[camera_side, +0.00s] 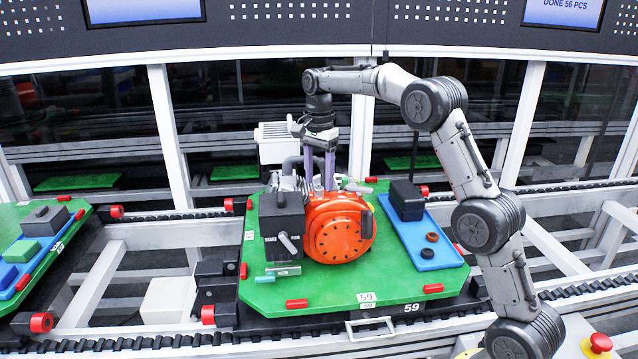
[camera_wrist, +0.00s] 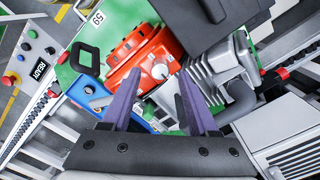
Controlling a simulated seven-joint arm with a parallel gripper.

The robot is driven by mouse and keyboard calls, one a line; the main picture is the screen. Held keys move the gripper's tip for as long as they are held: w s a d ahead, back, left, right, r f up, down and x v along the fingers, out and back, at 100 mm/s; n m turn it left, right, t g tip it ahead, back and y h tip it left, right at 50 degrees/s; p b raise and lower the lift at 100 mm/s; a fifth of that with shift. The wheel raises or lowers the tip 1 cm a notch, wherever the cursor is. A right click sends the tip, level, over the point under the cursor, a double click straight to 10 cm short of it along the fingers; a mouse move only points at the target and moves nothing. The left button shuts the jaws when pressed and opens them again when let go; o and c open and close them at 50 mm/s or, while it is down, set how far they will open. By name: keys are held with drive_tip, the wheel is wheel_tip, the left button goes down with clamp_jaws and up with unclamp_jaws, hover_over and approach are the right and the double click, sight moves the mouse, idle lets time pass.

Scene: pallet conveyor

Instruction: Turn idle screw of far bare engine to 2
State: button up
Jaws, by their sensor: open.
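One engine (camera_side: 338,228) with an orange round housing, a black box and a grey finned block stands on the green pallet marked 59 (camera_side: 330,285). It also shows in the wrist view (camera_wrist: 190,25), with its grey finned block to the right. A white round dial-like part (camera_wrist: 160,72) sits on the orange housing between my fingertips in the picture; its marks are too small to read. I cannot tell which part is the idle screw. My gripper (camera_side: 319,187) points down over the engine's back top side, purple fingers apart and empty (camera_wrist: 157,84); contact cannot be told.
A blue tray (camera_side: 440,252) with a black block (camera_side: 406,200) and two small rings lies on the pallet's right. A small metal cylinder (camera_side: 283,270) lies at front left. A grey-white motor unit (camera_side: 277,142) stands behind the engine. Another loaded green pallet (camera_side: 75,212) is at left.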

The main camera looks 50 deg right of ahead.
drive_tip(key=shift+f, duration=1.05)
clamp_jaws()
